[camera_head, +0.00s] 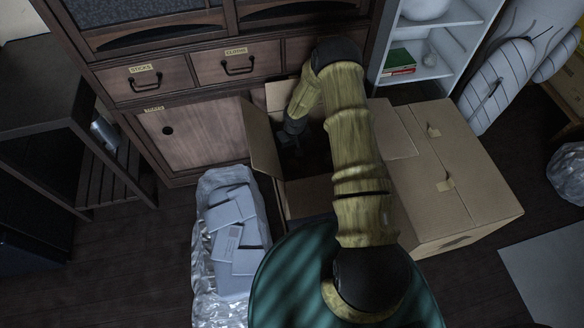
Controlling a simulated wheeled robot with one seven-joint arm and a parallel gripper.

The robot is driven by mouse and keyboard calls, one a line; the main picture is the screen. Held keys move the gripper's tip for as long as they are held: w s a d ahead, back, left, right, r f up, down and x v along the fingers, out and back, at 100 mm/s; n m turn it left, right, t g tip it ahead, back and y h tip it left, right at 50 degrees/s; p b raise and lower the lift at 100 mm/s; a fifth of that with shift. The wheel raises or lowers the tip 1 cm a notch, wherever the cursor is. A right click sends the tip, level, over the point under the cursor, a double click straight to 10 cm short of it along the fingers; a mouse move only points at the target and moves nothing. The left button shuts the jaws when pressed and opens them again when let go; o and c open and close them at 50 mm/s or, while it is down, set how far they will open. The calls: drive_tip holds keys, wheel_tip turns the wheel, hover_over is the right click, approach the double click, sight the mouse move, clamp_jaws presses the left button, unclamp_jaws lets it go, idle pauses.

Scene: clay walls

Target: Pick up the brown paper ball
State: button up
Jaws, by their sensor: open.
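I cannot make out a brown paper ball in the head view. My arm reaches up and over, then down into an open cardboard box (262,140) in front of the wooden cabinet. My gripper (290,150) is dark and small, pointing down inside the box's shadowed interior. Its fingers are hard to separate from the dark behind them, but it is open. My arm covers the right part of the box, and the bottom of the box is too dark to see into.
A closed cardboard box (455,170) stands right of the open one. A clear plastic bag of pale packets (235,230) lies to its left. The wooden cabinet (195,140) stands behind, with a white shelf (430,60) beside it. Bare floor (125,250) shows at the left.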

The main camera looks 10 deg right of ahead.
sight(292, 163)
drive_tip(key=f+b, duration=0.1)
drive_tip(key=f, duration=0.2)
drive_tip(key=f+b, duration=0.1)
drive_tip(key=f, duration=0.2)
drive_tip(key=w+f+b, duration=0.1)
drive_tip(key=f+b, duration=0.1)
drive_tip(key=f, duration=0.1)
drive_tip(key=shift+w+a+f, duration=0.1)
drive_tip(key=shift+f, duration=0.25)
drive_tip(key=f+b, duration=0.3)
drive_tip(key=f, duration=0.2)
drive_tip(key=shift+d+f, duration=0.1)
drive_tip(key=shift+d, duration=0.1)
drive_tip(key=shift+w, duration=0.1)
drive_tip(key=c, duration=1)
